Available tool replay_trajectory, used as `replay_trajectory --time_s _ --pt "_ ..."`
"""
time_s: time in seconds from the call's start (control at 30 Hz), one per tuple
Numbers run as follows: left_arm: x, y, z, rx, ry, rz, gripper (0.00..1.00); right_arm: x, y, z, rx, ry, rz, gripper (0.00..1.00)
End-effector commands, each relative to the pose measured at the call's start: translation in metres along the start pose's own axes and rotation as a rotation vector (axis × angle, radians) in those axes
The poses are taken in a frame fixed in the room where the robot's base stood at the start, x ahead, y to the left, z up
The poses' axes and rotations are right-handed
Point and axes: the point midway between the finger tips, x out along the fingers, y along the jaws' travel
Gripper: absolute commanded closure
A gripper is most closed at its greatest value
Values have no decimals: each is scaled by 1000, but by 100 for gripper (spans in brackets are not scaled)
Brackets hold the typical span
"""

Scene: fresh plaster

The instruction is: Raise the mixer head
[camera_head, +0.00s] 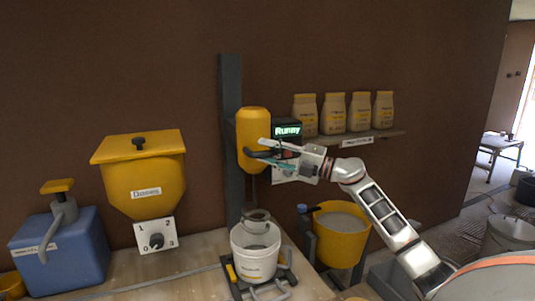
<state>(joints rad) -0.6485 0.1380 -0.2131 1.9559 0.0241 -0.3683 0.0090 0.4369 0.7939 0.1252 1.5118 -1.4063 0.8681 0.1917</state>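The mixer head (253,125) is a yellow rounded housing on a tall dark column (230,90). A dark handle (256,154) sticks out from its lower front. A thin shaft runs down from the head toward a white bucket (243,265) with grey contents. My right gripper (264,151) comes in from the right at the handle. Its two fingers are apart, one above and one below the handle's level; I cannot tell whether they touch it. My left gripper is not in view.
A screen reading "Runny" (287,130) is behind my gripper. A shelf (385,135) with several bags is at right. A yellow bucket (340,247) stands below. A yellow hopper (145,185) with a dial (156,240) and a blue container (60,250) are at left.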

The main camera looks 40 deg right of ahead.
Motion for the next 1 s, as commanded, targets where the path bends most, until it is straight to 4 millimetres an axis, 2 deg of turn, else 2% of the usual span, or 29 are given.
replay_trajectory --time_s 0.2,0.33,0.8,1.0 --pt "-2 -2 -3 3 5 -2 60 -2 -3 0 1 1 -4 68" --pt "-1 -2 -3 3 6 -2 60 -12 -4 0 1 0 -6 68" --pt "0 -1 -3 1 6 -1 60 -90 -3 0 2 0 -6 68" --pt "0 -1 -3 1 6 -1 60 -112 -2 0 2 0 -3 68"
